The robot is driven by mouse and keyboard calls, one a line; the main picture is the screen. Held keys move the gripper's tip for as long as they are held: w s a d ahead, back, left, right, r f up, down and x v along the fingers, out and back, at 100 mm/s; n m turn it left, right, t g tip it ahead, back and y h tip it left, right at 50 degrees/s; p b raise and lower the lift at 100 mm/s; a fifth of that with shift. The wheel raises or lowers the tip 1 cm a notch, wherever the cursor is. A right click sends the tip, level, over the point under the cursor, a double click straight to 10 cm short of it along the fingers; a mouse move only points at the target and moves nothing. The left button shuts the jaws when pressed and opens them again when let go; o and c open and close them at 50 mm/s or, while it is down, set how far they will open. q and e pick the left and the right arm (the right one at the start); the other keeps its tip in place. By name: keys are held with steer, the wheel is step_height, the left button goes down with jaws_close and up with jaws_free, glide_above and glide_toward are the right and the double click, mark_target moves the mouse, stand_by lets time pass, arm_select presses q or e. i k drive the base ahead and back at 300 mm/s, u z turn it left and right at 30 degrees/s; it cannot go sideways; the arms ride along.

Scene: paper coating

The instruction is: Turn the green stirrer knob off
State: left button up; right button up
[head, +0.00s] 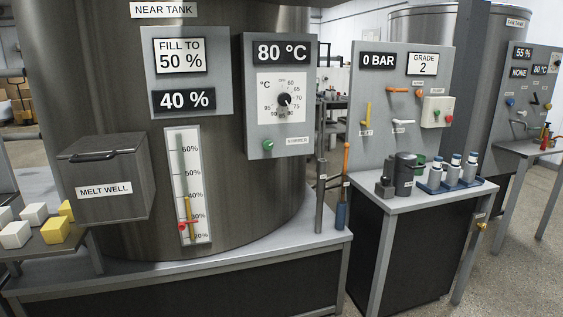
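The green stirrer knob (268,145) is a small round knob low on the grey temperature panel (250,110) of the near tank. A "STIRRER" label (297,141) sits to its right. Above it are a black dial (284,99) and a display reading 80 °C (282,52). Nothing covers the knob, but its on or off position is too small to tell. Neither of my grippers is in the head view, and nothing touches the knob.
A metal ledge (300,238) runs below the near tank (100,70). The melt well box (104,175) and several white and yellow blocks (34,214) are at left. A bench (440,194) with bottles (454,167) stands at right. Space before the panel is clear.

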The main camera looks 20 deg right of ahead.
mark_target(267, 145)
steer(key=u, duration=1.15)
steer(key=i, duration=1)
steer(key=z, duration=0.3)
